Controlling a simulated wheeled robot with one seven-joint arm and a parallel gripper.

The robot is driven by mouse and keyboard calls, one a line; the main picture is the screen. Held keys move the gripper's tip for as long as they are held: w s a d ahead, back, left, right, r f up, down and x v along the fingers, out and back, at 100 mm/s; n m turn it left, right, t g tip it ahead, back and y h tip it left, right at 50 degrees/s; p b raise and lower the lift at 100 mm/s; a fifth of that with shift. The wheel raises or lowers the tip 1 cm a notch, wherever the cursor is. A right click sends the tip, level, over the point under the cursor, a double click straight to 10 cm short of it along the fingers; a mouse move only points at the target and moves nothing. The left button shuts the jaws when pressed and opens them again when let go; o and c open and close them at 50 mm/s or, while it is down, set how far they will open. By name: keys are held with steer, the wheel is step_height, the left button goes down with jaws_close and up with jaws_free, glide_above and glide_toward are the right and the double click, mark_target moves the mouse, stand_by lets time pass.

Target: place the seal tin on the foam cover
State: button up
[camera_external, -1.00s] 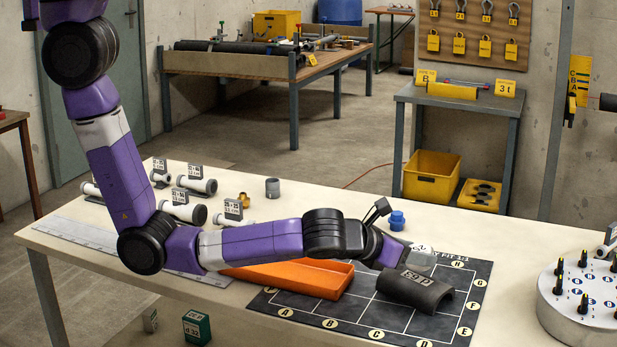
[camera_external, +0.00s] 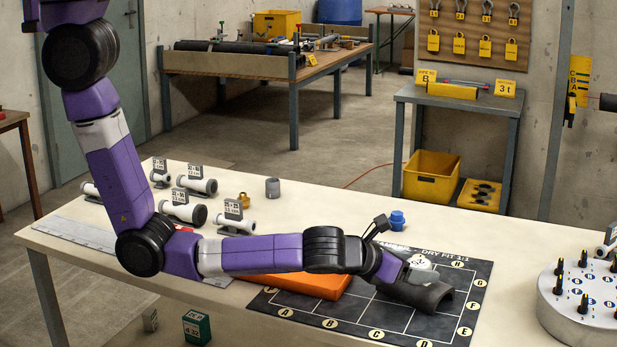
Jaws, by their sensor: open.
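The foam cover (camera_external: 432,296) appears to be the dark half-round shell lying arched on the black mat. A small pale round thing with dark marks, apparently the seal tin (camera_external: 420,262), shows just behind the cover's top edge. I cannot tell whether it rests on the cover or on the mat behind it. My gripper (camera_external: 405,272) is at the cover's left upper side, close to the tin. It is open, but its fingers are small and partly hidden. My wrist hides the cover's left part.
The black mat (camera_external: 380,318) with lettered yellow circles lies under the cover. An orange tray (camera_external: 315,285) is partly behind my forearm. Pipe pieces stand at the back left, and a round grey stand (camera_external: 585,305) is at the right.

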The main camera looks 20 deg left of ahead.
steer(key=shift+r, duration=0.2)
steer(key=v, duration=1.2)
